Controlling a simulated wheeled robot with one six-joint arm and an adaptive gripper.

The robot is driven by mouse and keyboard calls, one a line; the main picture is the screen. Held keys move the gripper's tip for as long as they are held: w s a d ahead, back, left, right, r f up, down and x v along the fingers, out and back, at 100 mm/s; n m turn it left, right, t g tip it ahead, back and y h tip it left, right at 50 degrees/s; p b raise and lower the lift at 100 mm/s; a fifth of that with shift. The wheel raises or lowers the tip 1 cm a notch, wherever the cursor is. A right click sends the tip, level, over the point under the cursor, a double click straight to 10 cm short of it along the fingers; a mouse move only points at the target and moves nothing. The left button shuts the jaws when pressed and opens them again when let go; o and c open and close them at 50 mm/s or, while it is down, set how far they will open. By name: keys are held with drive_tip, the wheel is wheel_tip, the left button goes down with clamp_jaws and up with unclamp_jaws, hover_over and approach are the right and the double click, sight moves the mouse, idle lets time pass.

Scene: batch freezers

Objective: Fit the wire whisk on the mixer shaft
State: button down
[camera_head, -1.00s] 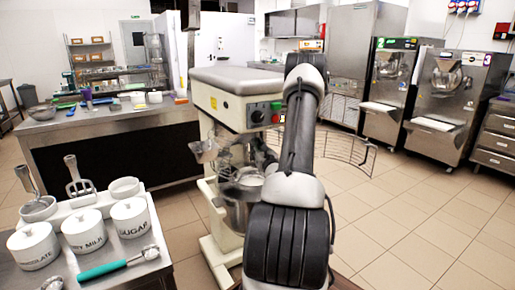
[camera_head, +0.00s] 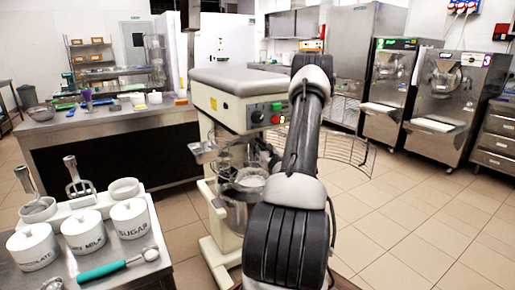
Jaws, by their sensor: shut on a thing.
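The mixer (camera_head: 232,82) stands in the middle, a cream machine with a grey top and a red knob on its front. Its steel bowl (camera_head: 238,213) sits low under the head. My gripper (camera_head: 269,158) shows only in part, under the mixer head and left of my arm, which hides much of it. It is shut on the wire whisk (camera_head: 233,160), whose thin wires show faintly above the bowl. The mixer shaft is hard to make out, so I cannot tell whether the whisk touches it.
The wire guard (camera_head: 350,152) stands out to the right of the mixer. A table with white canisters (camera_head: 83,231) and a teal-handled scoop (camera_head: 116,266) is at the front left. A steel counter (camera_head: 105,124) lies behind. Floor at right is clear.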

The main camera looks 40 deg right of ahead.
drive_tip(key=n+y, duration=0.2)
drive_tip(key=y, duration=0.2)
drive_tip(key=d+n+y, duration=0.1)
drive_tip(key=n+y, duration=0.2)
drive_tip(key=y, duration=0.1)
drive_tip(key=shift+d+y, duration=0.15)
drive_tip(key=shift+y, duration=0.15)
drive_tip(key=c, duration=1.2)
unclamp_jaws()
drive_tip(key=shift+c, duration=0.2)
drive_tip(key=shift+s, duration=0.1)
drive_tip(key=v, duration=1.1)
drive_tip(key=shift+s+f, duration=0.25)
drive_tip(key=shift+s, duration=0.15)
